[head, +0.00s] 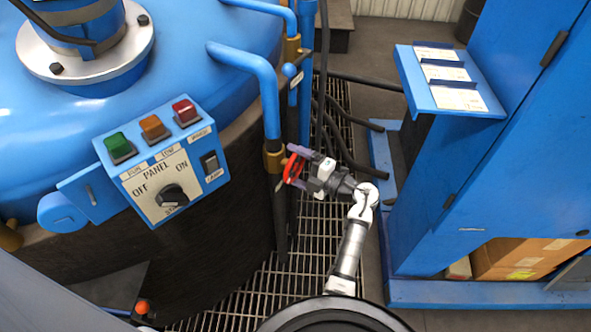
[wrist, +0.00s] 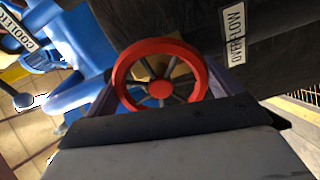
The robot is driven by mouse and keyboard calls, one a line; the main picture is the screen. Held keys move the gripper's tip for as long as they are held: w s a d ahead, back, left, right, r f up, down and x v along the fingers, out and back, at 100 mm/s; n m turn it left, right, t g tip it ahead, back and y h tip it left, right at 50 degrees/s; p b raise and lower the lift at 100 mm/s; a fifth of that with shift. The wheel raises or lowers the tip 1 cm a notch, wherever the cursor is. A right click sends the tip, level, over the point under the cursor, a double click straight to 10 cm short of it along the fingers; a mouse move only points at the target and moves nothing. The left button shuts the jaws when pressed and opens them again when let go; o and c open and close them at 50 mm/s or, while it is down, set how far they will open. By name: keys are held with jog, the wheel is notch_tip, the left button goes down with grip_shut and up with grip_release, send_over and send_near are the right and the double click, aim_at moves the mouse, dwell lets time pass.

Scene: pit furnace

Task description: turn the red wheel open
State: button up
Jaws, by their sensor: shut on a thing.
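The red wheel (head: 289,172) sits on a valve on the blue pipework beside the dark furnace wall. In the wrist view the wheel (wrist: 160,89) shows face on, with a round rim, dark spokes and a red hub. My gripper (head: 298,166) reaches it from the right in the head view. In the wrist view the purple fingers of my gripper (wrist: 160,84) lie on the left and right sides of the rim, shut on it. The lower edge of the wheel is hidden behind my gripper's body.
Blue pipes (head: 268,95) rise close to the wheel. A panel (head: 160,165) with a knob and coloured buttons is at left. A blue cabinet (head: 510,150) with a shelf stands at right. A "COOLER" label (wrist: 18,32) shows upper left. Metal grating (head: 325,225) covers the floor.

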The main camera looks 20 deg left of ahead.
jog(key=n+b, duration=0.3)
jog(key=n, duration=0.1)
jog(key=shift+f+n+b, duration=0.2)
jog(key=shift+n+b, duration=0.1)
jog(key=shift+b, duration=0.1)
jog(key=n+b, duration=0.3)
jog(key=b, duration=0.1)
jog(key=shift+n, duration=0.3)
jog(key=n+b, duration=0.6)
jog(key=b, duration=0.1)
jog(key=shift+s, duration=0.15)
jog(key=n+b, duration=0.2)
jog(key=b, duration=0.1)
jog(key=shift+r, duration=0.35)
jog(key=o, duration=0.7)
jog(key=shift+d, duration=0.15)
